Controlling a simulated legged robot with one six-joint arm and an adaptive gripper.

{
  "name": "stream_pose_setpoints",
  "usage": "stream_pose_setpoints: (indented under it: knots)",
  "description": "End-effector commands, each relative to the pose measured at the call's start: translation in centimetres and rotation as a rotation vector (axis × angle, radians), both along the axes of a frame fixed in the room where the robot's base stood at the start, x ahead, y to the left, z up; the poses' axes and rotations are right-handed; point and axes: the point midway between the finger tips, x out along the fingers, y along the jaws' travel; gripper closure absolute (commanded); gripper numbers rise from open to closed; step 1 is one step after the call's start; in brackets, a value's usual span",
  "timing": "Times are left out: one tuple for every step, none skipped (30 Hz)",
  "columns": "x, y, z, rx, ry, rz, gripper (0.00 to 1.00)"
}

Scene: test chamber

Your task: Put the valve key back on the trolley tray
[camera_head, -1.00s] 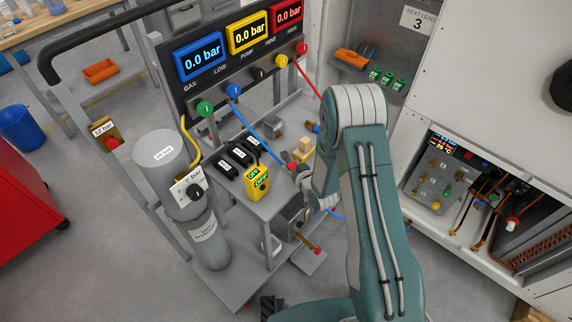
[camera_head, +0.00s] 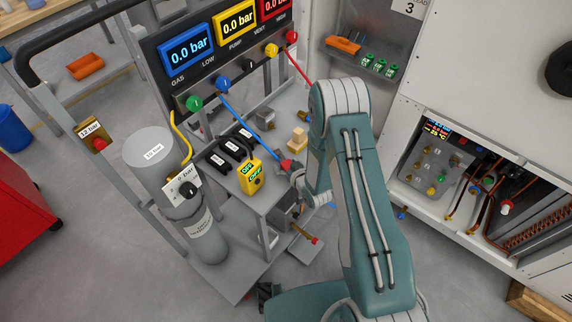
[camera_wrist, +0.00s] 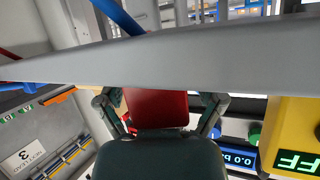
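My gripper (camera_head: 292,168) is at the right front edge of the trolley's tray (camera_head: 270,198), just right of the yellow meter (camera_head: 251,176). A small red piece shows at its tip. In the wrist view, a red block (camera_wrist: 156,106) lies between my gripper's two dark fingers (camera_wrist: 160,108). Its far end is hidden, and I cannot tell whether the fingers press on it or whether it is the valve key. A grey bar, likely the tray's edge, crosses above it. No other valve key can be made out for certain.
Black labelled blocks (camera_head: 230,150) and a pale wooden block (camera_head: 298,139) sit on the trolley top. A blue hose (camera_head: 245,117) runs down towards my gripper. The gauge panel (camera_head: 215,55) stands behind; a grey cylinder (camera_head: 155,165) stands left. An open cabinet (camera_head: 470,190) is at right.

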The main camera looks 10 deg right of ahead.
Motion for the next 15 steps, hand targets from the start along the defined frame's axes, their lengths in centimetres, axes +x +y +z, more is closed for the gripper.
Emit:
stream_pose_setpoints:
  knots:
    - [0.0,0.0,0.0,0.0,0.0,0.0,0.12]
    - [0.0,0.0,0.0,0.0,0.0,0.0,0.12]
    - [0.0,0.0,0.0,0.0,0.0,0.0,0.12]
    - [0.0,0.0,0.1,0.0,0.0,0.0,0.12]
    - [0.0,0.0,0.1,0.0,-0.001,0.0,0.12]
    - [-0.1,-0.1,0.2,0.0,0.0,0.0,0.12]
    - [-0.4,-0.2,0.3,0.0,0.001,-0.001,0.12]
    - [-0.6,-0.3,0.4,0.0,0.001,-0.001,0.12]
    - [-1.1,-0.5,0.6,0.001,0.002,-0.002,0.12]
    - [-1.5,-0.7,0.8,0.001,0.002,-0.002,0.12]
    - [-1.9,-0.9,1.0,0.001,0.002,-0.003,0.12]
    - [-2.6,-1.2,1.4,0.001,0.002,-0.003,0.12]
    - [-3.2,-1.5,1.6,0.001,0.002,-0.003,0.12]
    - [-3.7,-1.7,1.9,0.0,0.002,-0.002,0.12]
    - [-4.4,-2.0,2.3,0.001,0.002,-0.003,0.12]
